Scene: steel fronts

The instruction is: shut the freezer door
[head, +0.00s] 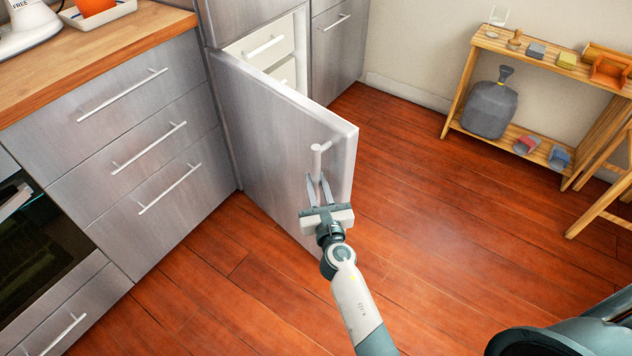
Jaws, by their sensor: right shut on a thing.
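The freezer door (262,128) is a steel panel standing ajar, swung out over the wooden floor. White drawers (264,46) show in the gap behind it. A pale bar handle (318,158) is on the door's outer face near its free edge. My right gripper (320,188) is at the handle, its fingers shut on it; the fingers cover the handle's lower part. My left gripper is not in view.
Steel drawer fronts with bar handles (160,148) stand left of the door, below a wooden counter (110,45). A wooden shelf (545,145) with small items and a grey jug (490,105) stands at the right. The floor (410,225) right of the door is clear.

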